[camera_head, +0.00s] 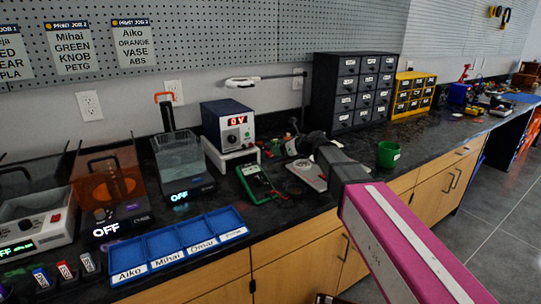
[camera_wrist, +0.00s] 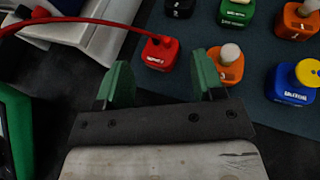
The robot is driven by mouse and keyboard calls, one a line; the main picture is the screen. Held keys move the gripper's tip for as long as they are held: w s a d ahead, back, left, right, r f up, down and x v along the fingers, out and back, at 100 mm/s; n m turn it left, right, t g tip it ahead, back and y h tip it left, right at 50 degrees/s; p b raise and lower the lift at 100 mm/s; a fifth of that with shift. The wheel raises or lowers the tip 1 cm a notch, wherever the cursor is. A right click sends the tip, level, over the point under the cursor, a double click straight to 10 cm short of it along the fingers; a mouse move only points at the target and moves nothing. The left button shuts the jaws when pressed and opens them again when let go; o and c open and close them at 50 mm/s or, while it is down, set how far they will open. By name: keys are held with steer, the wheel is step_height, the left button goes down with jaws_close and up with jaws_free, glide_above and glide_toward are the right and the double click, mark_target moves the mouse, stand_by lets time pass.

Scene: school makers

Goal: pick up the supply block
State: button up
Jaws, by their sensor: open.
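In the wrist view, my gripper (camera_wrist: 160,80) is open and empty, its two green fingertips apart. A red block (camera_wrist: 158,55) with a small white label stands just beyond the gap between the fingertips. A red lead (camera_wrist: 85,20) runs from the upper left to its top. The label is too small to read surely, so I cannot confirm that this is the supply block. An orange block (camera_wrist: 229,66) with a pale knob stands close beside the right fingertip. In the head view, my arm hides the blocks and the fingertips cannot be made out.
The blocks stand on a dark mat (camera_wrist: 262,60). A blue block (camera_wrist: 290,88) with a yellow knob, a green block (camera_wrist: 236,14) and another orange block (camera_wrist: 298,22) are nearby.

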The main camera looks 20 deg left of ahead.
mark_target(269, 150)
steer(key=x, duration=0.5)
steer(key=shift+r, duration=0.1)
steer(key=shift+c, duration=0.3)
steer(key=c, duration=0.6)
steer(key=shift+r, duration=0.1)
